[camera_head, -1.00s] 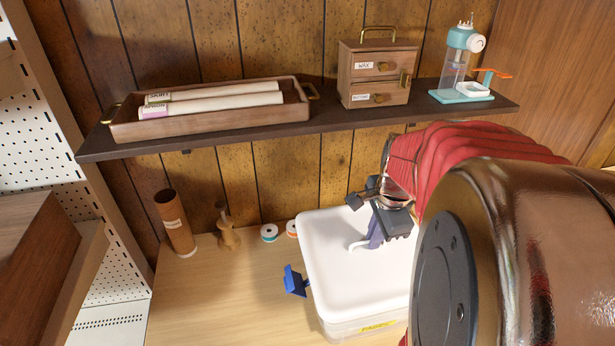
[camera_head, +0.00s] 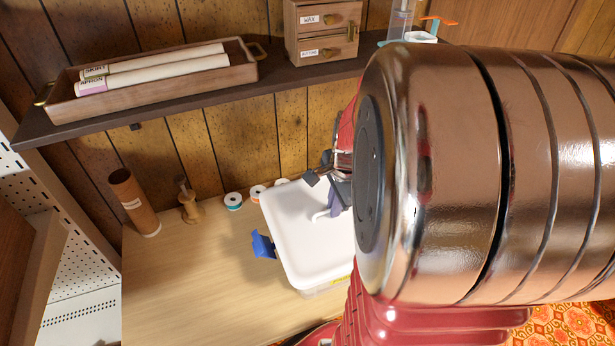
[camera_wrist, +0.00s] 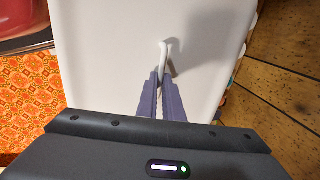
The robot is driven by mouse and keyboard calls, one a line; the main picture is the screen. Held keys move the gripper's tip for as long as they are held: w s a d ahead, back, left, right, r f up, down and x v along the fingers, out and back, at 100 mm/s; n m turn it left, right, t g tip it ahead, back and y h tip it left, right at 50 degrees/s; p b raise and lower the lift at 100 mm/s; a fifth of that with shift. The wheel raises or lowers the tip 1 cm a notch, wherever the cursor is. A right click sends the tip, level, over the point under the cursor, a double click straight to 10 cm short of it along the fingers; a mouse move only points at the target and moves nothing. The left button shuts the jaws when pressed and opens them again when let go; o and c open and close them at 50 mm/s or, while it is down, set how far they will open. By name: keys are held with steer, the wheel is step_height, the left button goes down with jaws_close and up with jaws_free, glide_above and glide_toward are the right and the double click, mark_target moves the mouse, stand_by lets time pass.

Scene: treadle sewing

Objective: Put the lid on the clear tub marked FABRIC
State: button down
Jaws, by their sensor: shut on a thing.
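The white lid (camera_head: 297,236) lies over the clear tub (camera_head: 318,292) on the wooden worktop. Only a sliver of the tub's side and part of its yellow label show below the lid's near edge; the label is not readable now. A blue clip (camera_head: 263,245) sticks out at the left side, swung outward. My gripper (camera_head: 336,204) is above the lid, shut on the lid's white handle. In the wrist view my gripper's two fingers (camera_wrist: 159,94) close around the handle (camera_wrist: 165,50), with the lid (camera_wrist: 110,60) filling the view. My arm hides the tub's right side.
A cardboard tube (camera_head: 134,202), a wooden spool-like piece (camera_head: 188,204) and small thread spools (camera_head: 233,201) stand behind and left of the tub. A shelf (camera_head: 130,113) above holds a tray (camera_head: 160,90) with rolls and a small drawer box (camera_head: 322,32). The worktop (camera_head: 190,270) left of the tub is clear.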

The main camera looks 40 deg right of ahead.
steer(key=shift+f, duration=0.2)
steer(key=c, duration=1.8)
jaws_free()
steer(key=s+r, duration=0.1)
steer(key=r, duration=0.8)
steer(key=s+r, duration=0.1)
steer(key=r, duration=0.3)
steer(key=shift+s+a+r, duration=0.2)
steer(key=shift+s+a, duration=0.1)
steer(key=shift+a, duration=0.05)
